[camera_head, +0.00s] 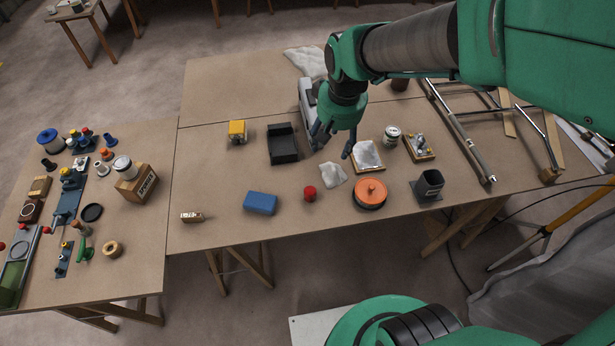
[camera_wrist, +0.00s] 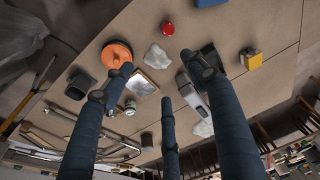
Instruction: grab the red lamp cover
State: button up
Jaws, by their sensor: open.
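The red lamp cover (camera_head: 309,194) is a small red round piece on the middle table, between a blue block and an orange-lidded round container. It also shows in the wrist view (camera_wrist: 168,28), near the top, beyond my fingertips. My gripper (camera_head: 334,142) is over the table, behind and slightly right of the red cover, apart from it. In the wrist view its fingers (camera_wrist: 157,75) are spread wide with nothing between them. Nothing hides the red cover in either view.
A crumpled white cloth (camera_head: 333,174) lies just behind the red cover. The blue block (camera_head: 261,203) is to its left, and the orange-lidded container (camera_head: 370,192) to its right. A black tray (camera_head: 283,156) stands left of my gripper. The table in front of the cover is clear.

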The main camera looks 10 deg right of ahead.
jog(key=w+a+f+g, duration=0.15)
jog(key=w+f, duration=0.25)
jog(key=f, duration=0.4)
jog(key=p, duration=0.1)
send_over(310, 190)
notch_tip(310, 190, down, 11)
jog(key=shift+n+g, duration=0.35)
jog(key=shift+n, duration=0.05)
jog(key=shift+f+b, duration=0.75)
jog(key=shift+f, duration=3.55)
jog(key=shift+f+b, duration=0.7)
jog(key=shift+f, duration=1.85)
jog(key=shift+c, duration=0.2)
